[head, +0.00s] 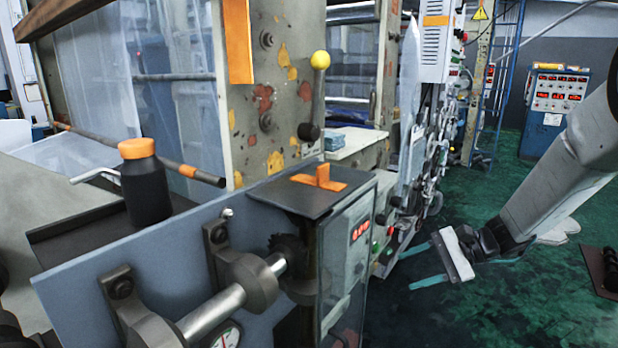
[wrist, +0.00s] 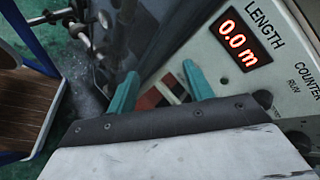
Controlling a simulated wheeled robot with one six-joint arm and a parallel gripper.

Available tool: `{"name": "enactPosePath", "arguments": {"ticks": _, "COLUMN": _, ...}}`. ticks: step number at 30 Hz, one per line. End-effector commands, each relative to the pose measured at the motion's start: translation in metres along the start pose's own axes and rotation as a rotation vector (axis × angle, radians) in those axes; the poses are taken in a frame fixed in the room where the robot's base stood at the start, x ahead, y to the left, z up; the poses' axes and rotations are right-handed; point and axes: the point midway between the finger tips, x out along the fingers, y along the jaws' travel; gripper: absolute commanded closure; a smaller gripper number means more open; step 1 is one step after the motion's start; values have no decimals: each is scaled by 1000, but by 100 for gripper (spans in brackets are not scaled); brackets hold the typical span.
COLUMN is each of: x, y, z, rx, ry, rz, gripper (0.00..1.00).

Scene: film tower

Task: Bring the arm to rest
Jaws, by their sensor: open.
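My gripper (head: 425,265) hangs at the right of the head view, over the green floor, at the end of my grey arm. Its two teal fingers are apart, with nothing seen between them. In the wrist view, the fingers (wrist: 158,92) also stand apart and empty. Beyond them is a pale panel (wrist: 283,75) marked LENGTH COUNTER with a red display (wrist: 238,40) reading 0.0 m. I cannot tell whether the fingertips touch anything there.
A machine cabinet (head: 345,270) with a red display stands left of my gripper. On its top lies an orange cross-shaped piece (head: 320,180). A black bottle with an orange cap (head: 145,185) stands at left. A blue control cabinet (head: 553,105) is at the back right. Green floor (head: 470,315) is open below.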

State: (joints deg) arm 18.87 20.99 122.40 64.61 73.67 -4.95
Motion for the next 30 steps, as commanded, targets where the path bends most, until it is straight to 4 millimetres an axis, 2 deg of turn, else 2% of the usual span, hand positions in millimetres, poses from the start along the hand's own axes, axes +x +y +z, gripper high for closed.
{"name": "enactPosePath", "arguments": {"ticks": 1, "x": -2, "y": 10, "z": 23, "rx": -47, "ry": 5, "rz": 77, "gripper": 48}}
{"name": "enactPosePath", "arguments": {"ticks": 6, "x": -16, "y": 56, "z": 88, "rx": -209, "ry": 40, "rz": 356, "gripper": 48}}
{"name": "enactPosePath", "arguments": {"ticks": 12, "x": -44, "y": 106, "z": 146, "rx": -409, "ry": 125, "rz": 646, "gripper": 48}}
{"name": "enactPosePath", "arguments": {"ticks": 21, "x": -92, "y": 160, "z": 202, "rx": -701, "ry": 314, "rz": 965, "gripper": 48}}
{"name": "enactPosePath", "arguments": {"ticks": 25, "x": -106, "y": 172, "z": 220, "rx": -809, "ry": 394, "rz": 1030, "gripper": 48}}
{"name": "enactPosePath", "arguments": {"ticks": 30, "x": -110, "y": 173, "z": 238, "rx": -898, "ry": 458, "rz": 1023, "gripper": 48}}
